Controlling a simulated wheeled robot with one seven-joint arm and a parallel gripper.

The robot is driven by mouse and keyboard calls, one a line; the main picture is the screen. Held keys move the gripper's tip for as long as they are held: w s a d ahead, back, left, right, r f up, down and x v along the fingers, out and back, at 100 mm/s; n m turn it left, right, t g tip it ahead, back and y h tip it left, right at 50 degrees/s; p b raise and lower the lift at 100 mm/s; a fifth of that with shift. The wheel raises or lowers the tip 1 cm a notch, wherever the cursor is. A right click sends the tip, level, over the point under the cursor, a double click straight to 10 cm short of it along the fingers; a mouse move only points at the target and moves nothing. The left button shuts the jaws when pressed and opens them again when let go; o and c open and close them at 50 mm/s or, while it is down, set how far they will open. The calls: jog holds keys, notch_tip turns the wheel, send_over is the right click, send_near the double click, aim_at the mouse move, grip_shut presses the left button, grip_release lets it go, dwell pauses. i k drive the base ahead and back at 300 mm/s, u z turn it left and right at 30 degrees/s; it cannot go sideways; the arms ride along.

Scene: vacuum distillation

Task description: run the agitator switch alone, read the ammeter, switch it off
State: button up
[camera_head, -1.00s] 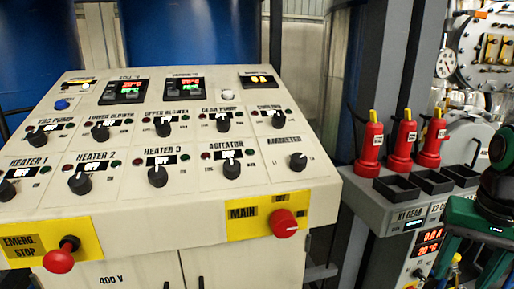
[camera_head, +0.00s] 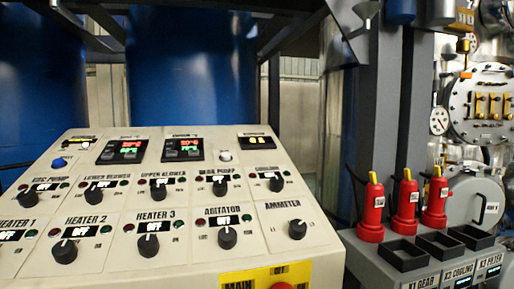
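The agitator switch (camera_head: 227,238) is a black knob on the lower row of the cream control panel, under the label AGITATOR. A display above it reads OFF, with a red and a green lamp beside it. The ammeter selector (camera_head: 297,229) is a black knob to its right, under the label AMMETER. A small dark display with yellow digits (camera_head: 254,144) sits at the panel's top right; its digits are too small to read. My gripper is not in view.
Heater knobs (camera_head: 148,245) stand to the left of the agitator switch. The yellow MAIN plate (camera_head: 262,277) is cut by the bottom edge. Red bottle-like items (camera_head: 407,205) with yellow tops stand on a grey cabinet at right, behind black trays (camera_head: 403,254).

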aim_at(227, 239)
jog(key=u, duration=2)
jog(key=k, duration=0.85)
jog(key=z, duration=0.3)
jog(key=i, duration=0.5)
